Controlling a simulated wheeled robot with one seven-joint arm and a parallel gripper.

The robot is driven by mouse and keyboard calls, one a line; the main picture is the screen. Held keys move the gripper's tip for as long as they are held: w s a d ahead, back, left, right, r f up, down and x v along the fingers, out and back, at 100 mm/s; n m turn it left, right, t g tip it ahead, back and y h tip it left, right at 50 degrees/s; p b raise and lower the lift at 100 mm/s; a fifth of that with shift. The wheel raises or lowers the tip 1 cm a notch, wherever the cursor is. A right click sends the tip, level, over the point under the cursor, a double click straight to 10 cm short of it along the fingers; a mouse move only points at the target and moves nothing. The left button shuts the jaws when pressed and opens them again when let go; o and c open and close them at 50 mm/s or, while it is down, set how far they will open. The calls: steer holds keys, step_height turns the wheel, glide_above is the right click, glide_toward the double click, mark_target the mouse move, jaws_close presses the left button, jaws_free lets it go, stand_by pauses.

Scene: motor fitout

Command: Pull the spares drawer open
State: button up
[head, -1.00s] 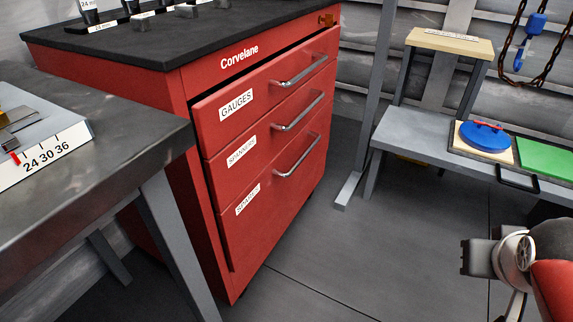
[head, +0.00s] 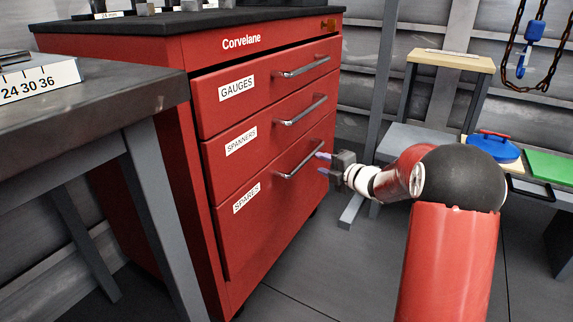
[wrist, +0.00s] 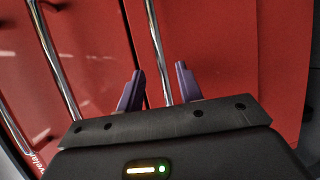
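The red cabinet (head: 165,90) has three drawers labelled GAUGES, SPANNERS and SPARES, and all look shut. The spares drawer (head: 262,215) is the lowest, with a silver bar handle (head: 298,163). My gripper (head: 323,163) is at the right end of that handle, fingers towards the drawer front. In the wrist view my gripper (wrist: 158,88) has its two purple fingers apart. One handle bar (wrist: 158,50) runs between the fingers in that picture; I cannot tell whether they touch it. Another handle (wrist: 55,60) lies further left.
A grey workbench (head: 100,105) stands at left, close to the cabinet. At right are a low grey bench (head: 405,140) with a blue lid (head: 494,150) and green panel (head: 550,165), and a wooden-topped stand (head: 450,60). Floor in front of the drawers is partly clear.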

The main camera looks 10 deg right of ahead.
mark_target(309, 159)
steer(key=x, duration=0.7)
steer(key=shift+w+a, duration=0.15)
steer(key=shift+w, duration=0.1)
jaws_close()
